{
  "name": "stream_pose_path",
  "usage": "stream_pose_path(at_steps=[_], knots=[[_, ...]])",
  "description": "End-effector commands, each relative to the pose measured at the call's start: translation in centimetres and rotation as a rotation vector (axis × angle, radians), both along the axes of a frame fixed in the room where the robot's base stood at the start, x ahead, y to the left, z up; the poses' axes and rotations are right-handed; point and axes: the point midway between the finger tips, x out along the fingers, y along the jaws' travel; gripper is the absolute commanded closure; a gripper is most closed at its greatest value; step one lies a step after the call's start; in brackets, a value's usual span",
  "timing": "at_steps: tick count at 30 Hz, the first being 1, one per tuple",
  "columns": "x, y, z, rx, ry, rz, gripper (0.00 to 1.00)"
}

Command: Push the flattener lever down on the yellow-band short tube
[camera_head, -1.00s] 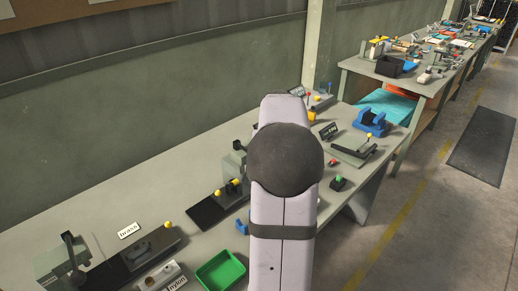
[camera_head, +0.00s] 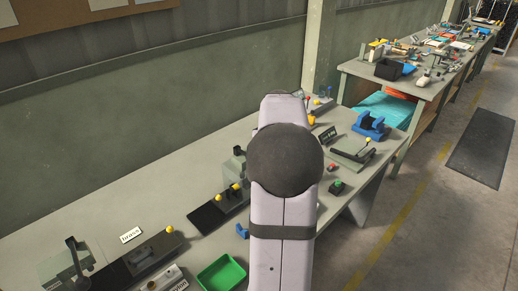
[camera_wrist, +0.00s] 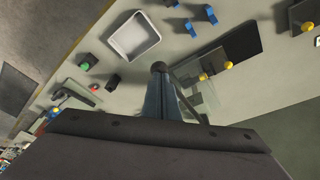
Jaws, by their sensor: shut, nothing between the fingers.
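My gripper (camera_wrist: 160,92) points away from the wrist camera at the middle of the wrist view, its fingers together with nothing seen between them. A dark round knob (camera_wrist: 158,67) shows at the fingertips; I cannot tell whether they touch it. Just right of the fingers is a grey-green device with yellow knobs (camera_wrist: 203,76). In the head view a grey device with yellow knobs (camera_head: 235,187) stands left of my arm, which hides my gripper. I cannot tell which lever is the flattener's, and I cannot make out a yellow-band short tube.
A green tray (camera_head: 221,273) lies at the bench front. A black-levered device (camera_head: 72,258) stands at far left. A blue cradle (camera_head: 370,125), a yellow-knobbed lever device (camera_head: 352,150) and a green button (camera_head: 337,187) are right of my arm. A pale tray (camera_wrist: 133,36) shows in the wrist view.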

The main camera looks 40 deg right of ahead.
Motion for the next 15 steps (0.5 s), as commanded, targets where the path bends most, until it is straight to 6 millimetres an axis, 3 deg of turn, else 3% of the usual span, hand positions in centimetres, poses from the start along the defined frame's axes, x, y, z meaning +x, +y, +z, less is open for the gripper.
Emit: stream_pose_path(at_steps=[15], knots=[[0.2,0.0,4.1,0.001,0.001,0.0,1.0]])
